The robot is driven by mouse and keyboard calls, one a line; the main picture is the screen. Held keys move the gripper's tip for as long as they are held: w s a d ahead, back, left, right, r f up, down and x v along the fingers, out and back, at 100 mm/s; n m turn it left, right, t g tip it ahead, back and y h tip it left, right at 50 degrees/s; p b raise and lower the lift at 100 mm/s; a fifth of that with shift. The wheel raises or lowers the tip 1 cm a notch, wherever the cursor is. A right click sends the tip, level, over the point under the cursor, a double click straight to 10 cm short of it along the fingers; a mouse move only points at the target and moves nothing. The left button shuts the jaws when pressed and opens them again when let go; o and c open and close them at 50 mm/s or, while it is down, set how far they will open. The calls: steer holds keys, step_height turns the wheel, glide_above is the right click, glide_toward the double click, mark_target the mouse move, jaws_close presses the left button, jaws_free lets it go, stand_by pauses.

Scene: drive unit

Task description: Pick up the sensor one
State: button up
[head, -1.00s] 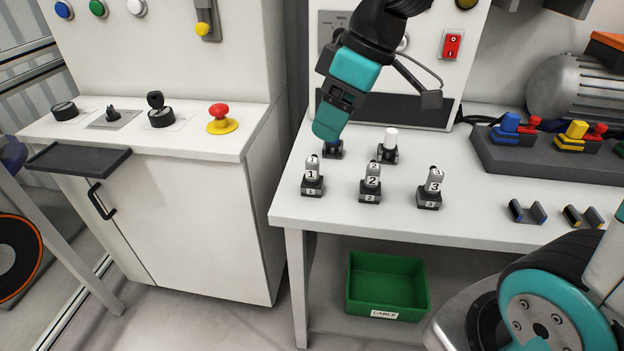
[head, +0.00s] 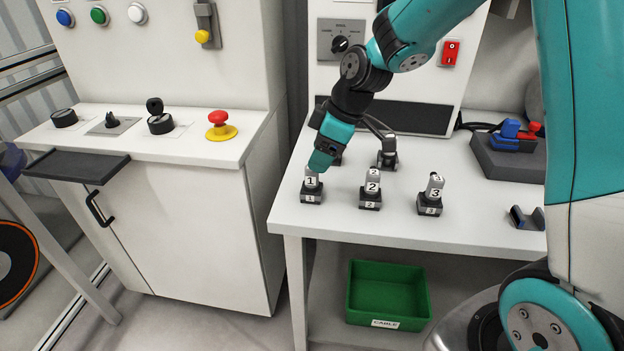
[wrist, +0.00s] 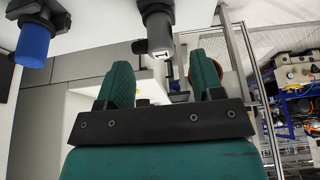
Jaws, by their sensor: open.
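Sensor one (head: 311,180), a grey cylinder with a white label "1", stands upright in its black holder (head: 311,196) at the table's left front. My gripper (head: 318,165) is just above and behind it in the head view, covering its top. In the wrist view, sensor one (wrist: 160,38) lies ahead of the fingertips, roughly midway between the teal fingers of my gripper (wrist: 163,72). The fingers are apart and empty. I cannot tell the exact gap to the sensor.
Sensors two (head: 371,184) and three (head: 433,189) stand in holders to the right. A blue-topped piece (wrist: 35,42) shows in the wrist view. Behind is another holder (head: 387,155). A green bin (head: 388,295) sits below the table. A white cabinet (head: 200,220) stands left.

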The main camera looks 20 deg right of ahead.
steer(key=x, duration=0.5)
steer(key=shift+p, duration=0.35)
jaws_close()
step_height(320, 180, up, 20)
stand_by(0.3)
